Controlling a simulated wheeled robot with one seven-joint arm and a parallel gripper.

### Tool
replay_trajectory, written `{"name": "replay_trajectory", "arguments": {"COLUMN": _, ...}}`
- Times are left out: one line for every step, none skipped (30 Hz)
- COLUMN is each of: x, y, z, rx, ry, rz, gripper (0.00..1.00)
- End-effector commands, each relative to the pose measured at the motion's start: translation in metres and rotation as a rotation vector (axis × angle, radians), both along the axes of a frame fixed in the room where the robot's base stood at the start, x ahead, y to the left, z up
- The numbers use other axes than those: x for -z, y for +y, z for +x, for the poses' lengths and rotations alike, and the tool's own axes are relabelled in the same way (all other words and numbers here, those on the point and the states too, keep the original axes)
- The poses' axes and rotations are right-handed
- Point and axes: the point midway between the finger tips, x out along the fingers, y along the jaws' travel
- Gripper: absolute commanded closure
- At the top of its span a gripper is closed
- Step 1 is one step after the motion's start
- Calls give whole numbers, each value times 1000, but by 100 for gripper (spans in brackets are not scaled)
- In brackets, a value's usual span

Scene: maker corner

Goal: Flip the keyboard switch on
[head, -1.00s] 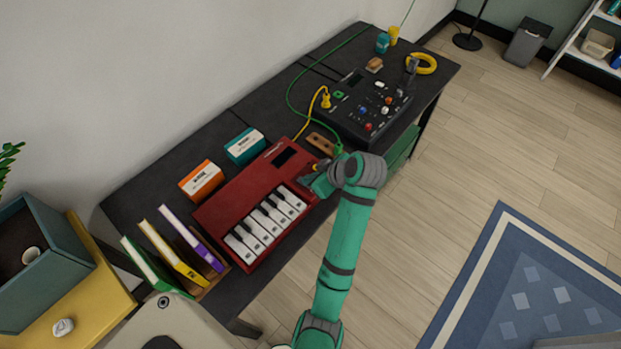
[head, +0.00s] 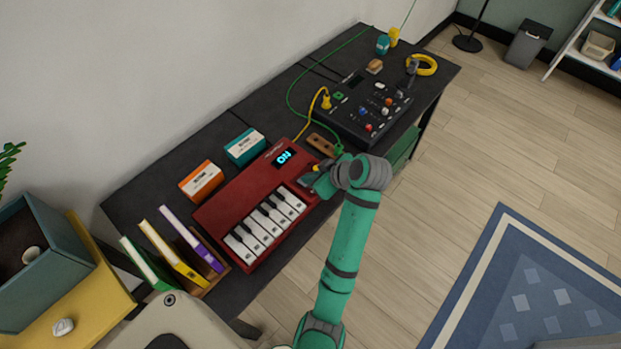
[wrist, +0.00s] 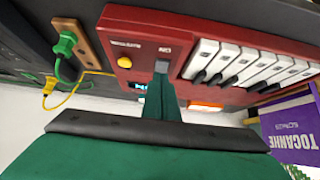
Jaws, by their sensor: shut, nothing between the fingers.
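The red keyboard (head: 232,206) lies on the dark table with its white and black keys facing the front. Its small display (head: 284,157) is lit with blue characters. In the wrist view, the keyboard (wrist: 205,27) shows a yellow knob (wrist: 125,62) and a grey switch (wrist: 162,66) beside the white keys. My gripper (wrist: 161,84) is shut and empty, its fingertips at or just below the grey switch; I cannot tell whether they touch it. In the head view, my gripper (head: 312,180) is at the keyboard's right end, and my arm hides the switch there.
A black control box (head: 365,108) with colored knobs stands to the right, with yellow and green cables near it. Orange (head: 201,181) and teal (head: 245,147) boxes stand behind the keyboard. Books (head: 177,255) stand at its left. Open floor lies to the right.

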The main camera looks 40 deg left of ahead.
Motion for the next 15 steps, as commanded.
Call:
{"name": "replay_trajectory", "arguments": {"x": 0, "y": 0, "z": 0, "rx": 0, "ry": 0, "rz": 0, "gripper": 100}}
{"name": "replay_trajectory", "arguments": {"x": 0, "y": 0, "z": 0, "rx": 0, "ry": 0, "rz": 0, "gripper": 100}}
{"name": "replay_trajectory", "arguments": {"x": 0, "y": 0, "z": 0, "rx": 0, "ry": 0, "rz": 0, "gripper": 100}}
{"name": "replay_trajectory", "arguments": {"x": 0, "y": 0, "z": 0, "rx": 0, "ry": 0, "rz": 0, "gripper": 100}}
{"name": "replay_trajectory", "arguments": {"x": 0, "y": 0, "z": 0, "rx": 0, "ry": 0, "rz": 0, "gripper": 100}}
{"name": "replay_trajectory", "arguments": {"x": 0, "y": 0, "z": 0, "rx": 0, "ry": 0, "rz": 0, "gripper": 100}}
{"name": "replay_trajectory", "arguments": {"x": -1, "y": 0, "z": 0, "rx": -1, "ry": -1, "rz": 0, "gripper": 100}}
{"name": "replay_trajectory", "arguments": {"x": -3, "y": 0, "z": 0, "rx": -1, "ry": -1, "rz": 0, "gripper": 100}}
{"name": "replay_trajectory", "arguments": {"x": -6, "y": 0, "z": 0, "rx": -1, "ry": -2, "rz": 1, "gripper": 100}}
{"name": "replay_trajectory", "arguments": {"x": -9, "y": -1, "z": 0, "rx": -1, "ry": -2, "rz": 1, "gripper": 100}}
{"name": "replay_trajectory", "arguments": {"x": -12, "y": -1, "z": 1, "rx": -2, "ry": -3, "rz": 1, "gripper": 100}}
{"name": "replay_trajectory", "arguments": {"x": -17, "y": -2, "z": 1, "rx": -1, "ry": -4, "rz": 1, "gripper": 100}}
{"name": "replay_trajectory", "arguments": {"x": -22, "y": -2, "z": 1, "rx": -1, "ry": -4, "rz": 1, "gripper": 100}}
{"name": "replay_trajectory", "arguments": {"x": -27, "y": -3, "z": 0, "rx": -2, "ry": -4, "rz": 1, "gripper": 100}}
{"name": "replay_trajectory", "arguments": {"x": -36, "y": -3, "z": 1, "rx": -1, "ry": -6, "rz": 2, "gripper": 100}}
